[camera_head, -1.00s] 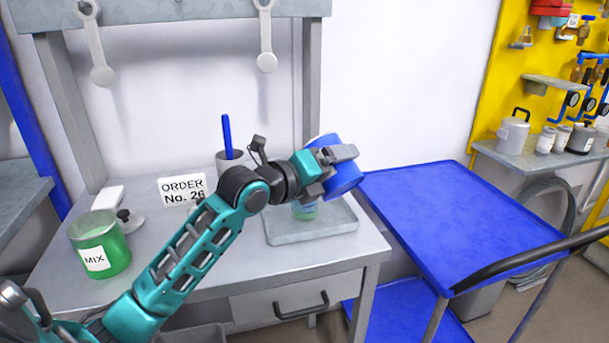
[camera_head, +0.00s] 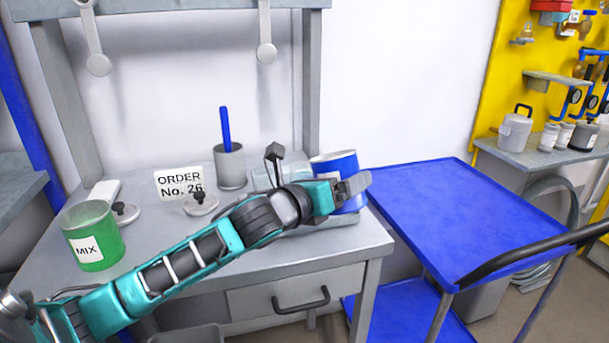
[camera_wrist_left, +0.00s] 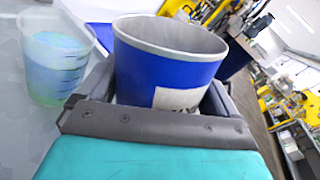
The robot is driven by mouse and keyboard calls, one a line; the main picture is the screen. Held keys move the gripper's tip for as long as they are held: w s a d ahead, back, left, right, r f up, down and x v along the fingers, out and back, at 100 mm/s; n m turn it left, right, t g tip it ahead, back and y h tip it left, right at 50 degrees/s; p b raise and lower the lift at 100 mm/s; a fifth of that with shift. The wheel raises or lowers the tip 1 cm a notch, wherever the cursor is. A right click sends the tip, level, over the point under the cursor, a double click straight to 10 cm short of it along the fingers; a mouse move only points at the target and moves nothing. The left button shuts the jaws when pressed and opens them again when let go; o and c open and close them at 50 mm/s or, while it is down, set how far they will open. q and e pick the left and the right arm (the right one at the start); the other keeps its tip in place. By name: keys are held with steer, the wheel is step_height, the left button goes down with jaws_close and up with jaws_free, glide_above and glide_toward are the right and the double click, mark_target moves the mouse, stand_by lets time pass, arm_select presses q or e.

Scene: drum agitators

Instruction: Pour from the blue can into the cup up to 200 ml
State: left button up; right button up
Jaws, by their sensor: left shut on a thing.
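The blue can (camera_head: 338,163) is held close to upright above the right part of the bench, its open top facing up. My left gripper (camera_head: 338,192) is shut around it. In the left wrist view the can (camera_wrist_left: 165,65) fills the middle, with a grey inner wall and a pale label; its contents are hidden. The clear, graduated cup (camera_wrist_left: 55,65) stands to the left of the can in that view, apart from it, with blue-green liquid inside. The marks are too small to read. In the head view my arm hides most of the cup's area. My right gripper is out of view.
A green MIX container (camera_head: 93,235) stands at the bench's left. A grey pot (camera_head: 229,165) with a blue handle and an ORDER No. 26 sign (camera_head: 180,184) stand behind my arm. A blue cart (camera_head: 465,215) to the right has a clear top.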

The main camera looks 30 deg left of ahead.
arm_select(q)
steer(key=shift+s+d+f+m+b, duration=0.1)
steer(key=shift+d+f+m+b, duration=0.1)
steer(key=shift+f, duration=0.2)
steer(key=shift+d+f+m+b, duration=0.1)
steer(key=shift+f+m+b, duration=0.1)
steer(key=shift+f, duration=0.15)
steer(key=shift+d+m, duration=0.1)
steer(key=shift+m, duration=0.2)
steer(key=shift+s+d+f+m+t, duration=0.2)
steer(key=shift+m+t, duration=0.1)
steer(key=shift+m, duration=0.1)
steer(key=shift+d+f+m, duration=0.35)
steer(key=shift+d+m, duration=0.05)
steer(key=shift+m, duration=0.4)
steer(key=shift+s+d+f+m+b, duration=0.1)
steer(key=shift+d+m+b, duration=0.05)
steer(key=shift+m+b, duration=0.15)
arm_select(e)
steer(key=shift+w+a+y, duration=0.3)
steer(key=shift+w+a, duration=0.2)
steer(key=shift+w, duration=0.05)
